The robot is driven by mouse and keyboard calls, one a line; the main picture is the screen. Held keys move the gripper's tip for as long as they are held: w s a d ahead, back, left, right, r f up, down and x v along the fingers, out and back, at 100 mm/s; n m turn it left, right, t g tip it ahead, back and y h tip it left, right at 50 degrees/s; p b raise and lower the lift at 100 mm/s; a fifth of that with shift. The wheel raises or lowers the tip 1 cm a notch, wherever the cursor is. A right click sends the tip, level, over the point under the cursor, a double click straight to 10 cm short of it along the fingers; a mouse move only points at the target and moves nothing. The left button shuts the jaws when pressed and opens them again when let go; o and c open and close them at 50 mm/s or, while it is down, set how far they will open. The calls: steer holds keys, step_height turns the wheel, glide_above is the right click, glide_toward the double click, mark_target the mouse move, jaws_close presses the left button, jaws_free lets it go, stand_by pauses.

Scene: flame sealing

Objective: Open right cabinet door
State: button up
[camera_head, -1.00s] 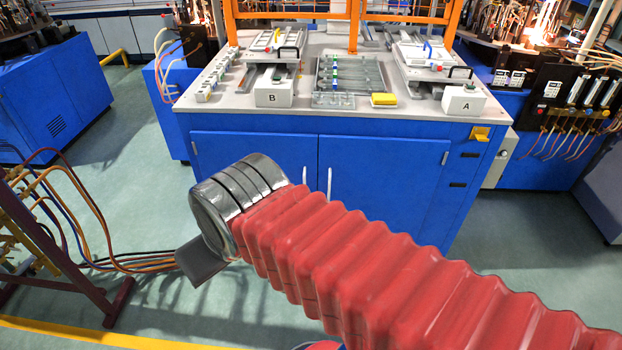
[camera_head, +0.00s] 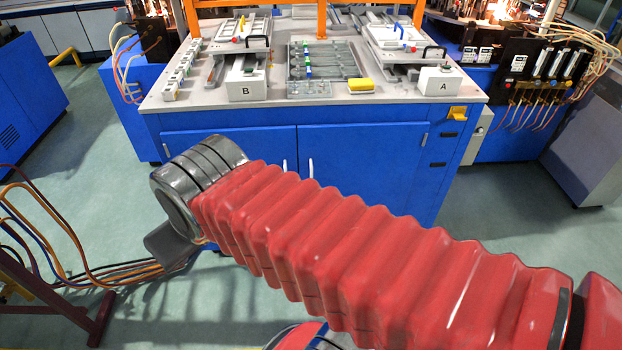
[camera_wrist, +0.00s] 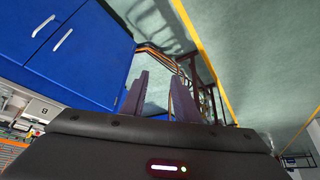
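The blue cabinet's right door (camera_head: 365,170) is shut, flush beside the shut left door (camera_head: 235,148). Its pale vertical handle (camera_head: 311,168) stands near the middle seam, beside the left door's handle (camera_head: 285,165). In the tilted, nearly upside-down wrist view, the right door (camera_wrist: 18,22) is at the upper left, partly cut off, with its handle (camera_wrist: 43,26). My gripper (camera_wrist: 159,88) shows two dark fingers apart, with nothing between them. They point towards the floor beside the cabinet, clear of both handles. In the head view my red arm hides the lower doors, and the fingers are not visible.
The grey worktop (camera_head: 210,97) carries boxes B (camera_head: 247,88) and A (camera_head: 440,80), trays and a yellow sponge (camera_head: 361,86). Hoses (camera_head: 110,270) and a dark red stand (camera_head: 60,318) are at lower left. Green floor (camera_head: 480,235) is open right of the cabinet.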

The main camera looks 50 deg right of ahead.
steer(key=w+d+f+m+t+h, duration=0.2)
steer(key=w+d+f+t+h, duration=0.1)
steer(key=w+d, duration=1.3)
steer(key=w+d+f+m+t+h, duration=0.1)
steer(key=w+d+f+h, duration=0.1)
steer(key=w+d+f, duration=0.75)
steer(key=w+d+f+m+t+h, duration=0.15)
steer(key=d+f, duration=0.55)
steer(key=d, duration=0.7)
steer(key=s+d+f+t, duration=0.1)
steer(key=s+d+f, duration=0.3)
steer(key=d+f, duration=0.4)
steer(key=s+d+f+m+t+h, duration=0.2)
steer(key=s+f+h, duration=0.2)
steer(key=s+f, duration=0.9)
steer(key=shift+s+d+f+m, duration=0.2)
steer(key=shift+d+f+m, duration=0.2)
steer(key=shift+f, duration=0.4)
steer(key=shift+w+d, duration=0.1)
